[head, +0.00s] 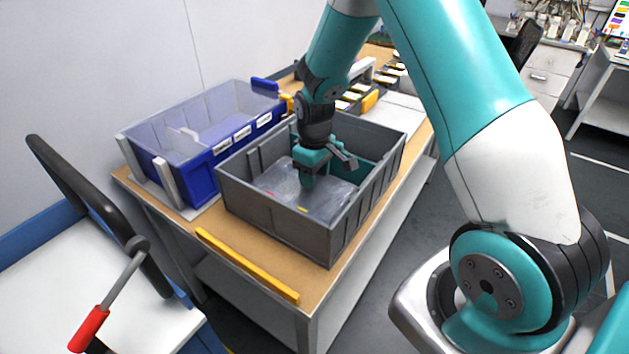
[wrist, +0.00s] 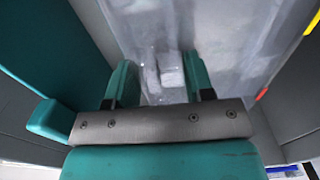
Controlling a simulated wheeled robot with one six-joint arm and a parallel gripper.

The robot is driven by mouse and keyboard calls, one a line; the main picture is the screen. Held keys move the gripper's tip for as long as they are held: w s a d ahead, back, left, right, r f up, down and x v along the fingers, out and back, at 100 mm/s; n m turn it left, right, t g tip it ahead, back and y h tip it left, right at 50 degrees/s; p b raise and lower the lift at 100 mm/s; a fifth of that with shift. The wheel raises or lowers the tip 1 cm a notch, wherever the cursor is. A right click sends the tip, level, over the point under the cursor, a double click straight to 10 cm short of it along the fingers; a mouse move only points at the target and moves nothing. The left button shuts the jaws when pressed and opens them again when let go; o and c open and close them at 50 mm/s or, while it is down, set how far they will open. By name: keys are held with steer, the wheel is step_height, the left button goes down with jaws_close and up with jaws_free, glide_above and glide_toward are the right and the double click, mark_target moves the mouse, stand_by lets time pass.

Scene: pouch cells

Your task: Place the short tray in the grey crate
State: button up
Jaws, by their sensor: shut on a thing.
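The short tray (head: 332,196) is a clear, see-through tray with small red and yellow marks. It lies low inside the grey crate (head: 283,222), in its left and near part. My gripper (head: 307,180) reaches down into the crate and is shut on the tray. In the wrist view my gripper (wrist: 160,80) has its two teal fingers either side of a small pale raised part of the tray (wrist: 225,40). Whether the tray rests fully on the crate floor cannot be told.
A teal piece (head: 378,170) stands in the crate's far right part. A blue crate (head: 203,180) with clear trays is to the left. A yellow strip (head: 245,265) runs along the table's near edge. Black-and-yellow items (head: 352,97) lie behind.

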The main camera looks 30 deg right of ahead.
steer(key=shift+f, duration=1.25)
steer(key=shift+f, duration=0.2)
steer(key=o, duration=0.9)
steer(key=shift+r, duration=0.1)
steer(key=shift+o, duration=0.2)
